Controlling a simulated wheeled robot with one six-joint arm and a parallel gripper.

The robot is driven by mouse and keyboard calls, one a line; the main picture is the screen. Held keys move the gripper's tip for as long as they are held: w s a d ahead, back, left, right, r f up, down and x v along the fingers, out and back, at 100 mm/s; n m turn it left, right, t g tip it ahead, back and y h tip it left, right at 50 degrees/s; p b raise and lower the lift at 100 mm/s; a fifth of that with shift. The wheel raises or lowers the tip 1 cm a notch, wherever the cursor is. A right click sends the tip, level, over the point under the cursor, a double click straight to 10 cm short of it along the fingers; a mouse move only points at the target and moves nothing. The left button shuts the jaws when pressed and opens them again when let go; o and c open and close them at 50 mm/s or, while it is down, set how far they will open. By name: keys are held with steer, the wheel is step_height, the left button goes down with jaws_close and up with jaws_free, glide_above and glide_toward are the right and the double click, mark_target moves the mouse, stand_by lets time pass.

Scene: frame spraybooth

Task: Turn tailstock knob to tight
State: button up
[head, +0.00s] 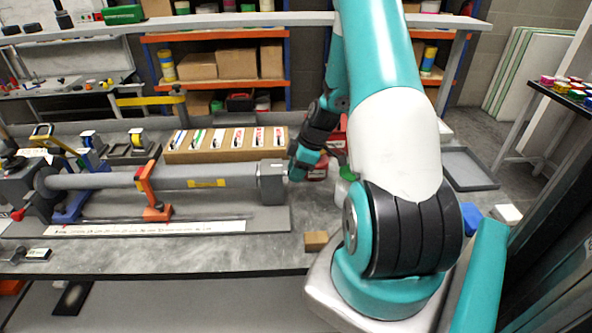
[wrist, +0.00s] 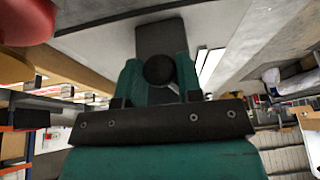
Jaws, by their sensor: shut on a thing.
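The tailstock is a grey block (head: 272,184) at the right end of a long grey tube (head: 105,180) on the bench in the head view. My gripper (head: 301,168) is at the right side of this block. In the wrist view the two teal fingers of my gripper (wrist: 158,63) are shut on a dark round knob (wrist: 158,71). The dark grey block (wrist: 159,36) lies just beyond the knob. In the head view my gripper hides the knob. I see no mark that tells how tight the knob is.
A cardboard box with several labelled slots (head: 225,145) stands behind the tube. An orange bracket (head: 152,193) stands at the tube. A small brown block (head: 316,240) lies on the bench front. A grey tray (head: 468,168) is at the right.

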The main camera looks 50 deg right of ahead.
steer(key=shift+d, duration=0.1)
steer(key=g+y, duration=0.2)
steer(key=m+g+y+p, duration=0.1)
steer(key=y, duration=0.1)
steer(key=shift+w+d, duration=0.2)
steer(key=shift+w, duration=0.05)
steer(key=shift+d+m+g+y+p, duration=0.1)
steer(key=shift+m+g+y+p, duration=0.3)
steer(key=shift+g+y+p, duration=0.55)
steer(key=shift+f+y, duration=0.1)
steer(key=shift+y, duration=0.15)
steer(key=o, duration=0.9)
